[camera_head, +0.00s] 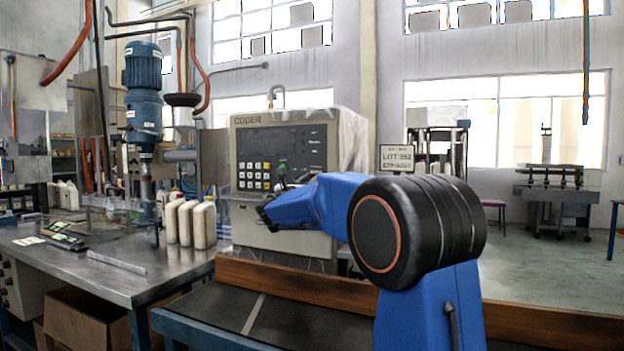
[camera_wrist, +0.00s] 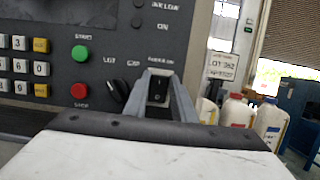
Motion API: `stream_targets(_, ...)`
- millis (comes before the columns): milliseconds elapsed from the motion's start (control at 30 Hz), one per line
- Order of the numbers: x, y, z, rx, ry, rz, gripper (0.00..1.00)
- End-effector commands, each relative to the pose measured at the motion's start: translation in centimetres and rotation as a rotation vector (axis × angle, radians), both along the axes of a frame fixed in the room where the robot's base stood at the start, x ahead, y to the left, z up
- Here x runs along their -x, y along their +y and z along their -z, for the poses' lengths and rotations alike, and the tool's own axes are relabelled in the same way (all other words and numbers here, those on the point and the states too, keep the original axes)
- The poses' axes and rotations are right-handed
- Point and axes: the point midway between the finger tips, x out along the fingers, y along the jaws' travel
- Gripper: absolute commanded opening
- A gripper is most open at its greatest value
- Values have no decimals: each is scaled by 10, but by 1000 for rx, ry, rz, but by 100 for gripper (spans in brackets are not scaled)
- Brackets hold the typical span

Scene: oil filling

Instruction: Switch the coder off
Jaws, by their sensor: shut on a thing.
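The coder (camera_head: 322,133) is a grey box with a dark front panel, left of centre in the head view. In the wrist view its panel (camera_wrist: 75,25) shows keypad buttons, a green START button (camera_wrist: 81,53), a red STOP button (camera_wrist: 78,90) and a black turn knob (camera_wrist: 117,92). My gripper (camera_wrist: 162,76) is at the panel, right of the knob. Its grey fingers are shut on a small black switch (camera_wrist: 157,92) with white marks. I cannot tell which way the switch is set. My blue arm hides the panel's lower right in the head view.
White bottles (camera_head: 204,225) stand on the metal table left of the coder. A brown rail (camera_head: 300,285) and dark conveyor belt (camera_head: 285,322) run in front. A LOT sign (camera_head: 397,158) stands right of the coder; more bottles (camera_wrist: 236,112) show right of my gripper.

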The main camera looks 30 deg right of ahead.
Motion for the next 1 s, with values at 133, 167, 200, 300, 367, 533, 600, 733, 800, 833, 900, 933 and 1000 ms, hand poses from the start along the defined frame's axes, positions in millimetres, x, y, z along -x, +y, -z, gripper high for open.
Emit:
stream_targets(133, 0, 0, 3, 31, -24, -1, 1)
stream_targets(167, 0, 0, 3, 34, -25, -2, 1)
stream_targets(200, 0, 0, 3, 37, -28, -2, 1)
stream_targets(300, 0, 1, 3, 38, -30, -3, 1)
stream_targets(367, 0, 1, 3, 37, -29, -2, 1)
stream_targets(533, 0, 1, 3, 37, -29, -2, 33)
stream_targets(600, 0, 1, 2, 37, -29, -2, 42)
stream_targets(733, 0, 1, 2, 37, -29, -2, 42)
stream_targets(800, 0, 1, 2, 37, -29, -2, 42)
stream_targets(833, 0, 1, 2, 37, -29, -2, 42)
stream_targets(900, 1, 2, 2, 37, -29, -3, 42)
stream_targets(933, 2, 3, 3, 37, -29, -3, 42)
stream_targets(1000, 5, 7, 4, 36, -30, -3, 42)
